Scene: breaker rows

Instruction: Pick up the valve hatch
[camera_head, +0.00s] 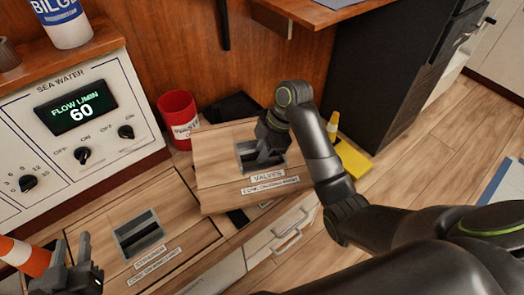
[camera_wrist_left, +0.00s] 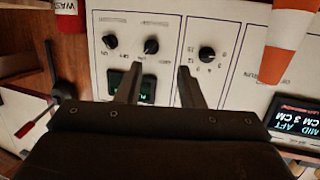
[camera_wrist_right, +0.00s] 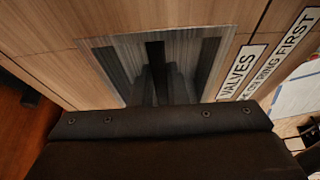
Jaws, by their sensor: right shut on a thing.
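The valve hatch (camera_head: 222,180) is a wooden panel labelled "VALVES" with a recessed grey handle, near the middle of the head view. My right gripper (camera_head: 262,156) is shut on its handle bar; in the right wrist view, the fingers (camera_wrist_right: 165,85) reach into the recess of the hatch (camera_wrist_right: 50,35). The hatch sits a little raised and skewed, with dark gaps showing behind it and below its front edge. My left gripper (camera_head: 76,262) is open and empty at the lower left; its fingers (camera_wrist_left: 158,78) stand apart in the left wrist view.
The strainer hatch (camera_head: 98,238) lies flat to the left. A red cup (camera_head: 178,110) stands behind, beside the sea water panel (camera_head: 20,130). An orange-white cone (camera_head: 22,254) is near my left gripper. A yellow thing (camera_head: 352,160) is at right. Open floor lies at right.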

